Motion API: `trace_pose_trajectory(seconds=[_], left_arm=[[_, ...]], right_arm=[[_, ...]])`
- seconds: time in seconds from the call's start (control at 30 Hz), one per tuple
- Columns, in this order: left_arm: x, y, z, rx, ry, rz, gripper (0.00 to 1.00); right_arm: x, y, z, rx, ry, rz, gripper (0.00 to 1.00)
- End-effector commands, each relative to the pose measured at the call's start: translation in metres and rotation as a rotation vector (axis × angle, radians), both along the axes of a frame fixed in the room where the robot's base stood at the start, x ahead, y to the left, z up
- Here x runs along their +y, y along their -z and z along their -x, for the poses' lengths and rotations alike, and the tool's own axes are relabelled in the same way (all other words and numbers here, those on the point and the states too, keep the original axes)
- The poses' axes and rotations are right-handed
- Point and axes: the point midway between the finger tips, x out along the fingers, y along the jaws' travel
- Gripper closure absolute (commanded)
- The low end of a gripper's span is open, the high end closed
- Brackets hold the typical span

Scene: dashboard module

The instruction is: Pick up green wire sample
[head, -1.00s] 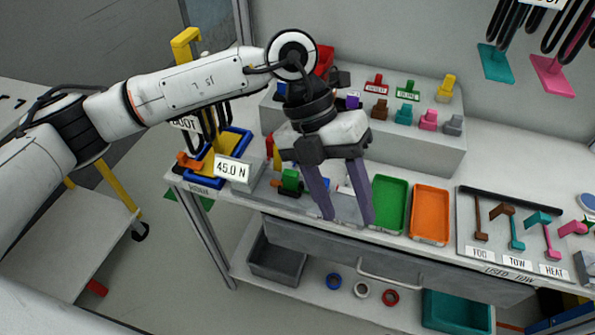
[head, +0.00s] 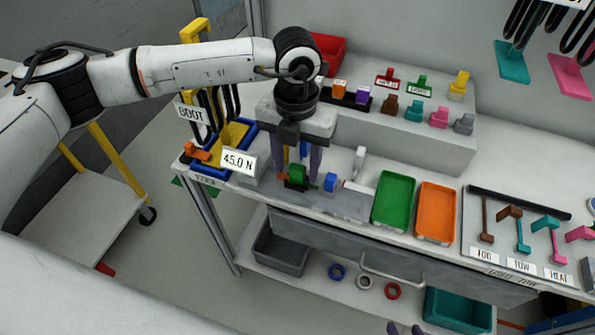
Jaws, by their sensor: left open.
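A green piece (head: 298,174), which may be the green wire sample, stands on the grey fixture at the left part of the bench. My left gripper (head: 299,180) points down over it, its two fingers apart on either side of the piece. The fingers and the gripper body partly hide it, and I cannot tell whether they touch it. A blue piece (head: 330,182) sits just right of the fingers. The tips of my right gripper (head: 405,329) show at the bottom edge, apart and empty, with the rest out of frame.
The 45.0 N display (head: 239,162) and a blue bin (head: 206,176) stand left of the gripper. A green tray (head: 394,201) and an orange tray (head: 437,212) lie to the right. A raised shelf (head: 400,135) with small coloured parts stands behind.

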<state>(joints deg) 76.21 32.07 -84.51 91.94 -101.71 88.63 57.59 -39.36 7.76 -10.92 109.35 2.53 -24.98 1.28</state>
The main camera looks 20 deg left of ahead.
Motion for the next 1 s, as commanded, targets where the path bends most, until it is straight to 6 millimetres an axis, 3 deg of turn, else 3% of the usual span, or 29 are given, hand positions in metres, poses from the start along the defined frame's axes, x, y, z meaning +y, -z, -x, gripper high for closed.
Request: trace_pose_trajectory(seconds=[0.13, 0.37, 0.67, 1.0], left_arm=[[-0.001, 0.014, 0.001, 0.0, 0.002, 0.001, 0.53], [-0.001, 0.016, 0.0, -0.002, 0.002, 0.002, 0.53], [-0.001, 0.016, 0.0, -0.001, 0.002, 0.002, 1.0], [-0.001, 0.007, -0.001, -0.004, 0.001, 0.002, 1.0]], right_arm=[[0.0, -0.002, 0.0, 0.0, 0.0, 0.0, 0.64], [0.0, -0.002, 0.0, 0.0, 0.0, 0.0, 0.64], [0.0, -0.002, 0.0, 0.0, 0.0, 0.0, 0.64], [0.0, -0.001, 0.0, 0.0, 0.0, 0.0, 0.64]])
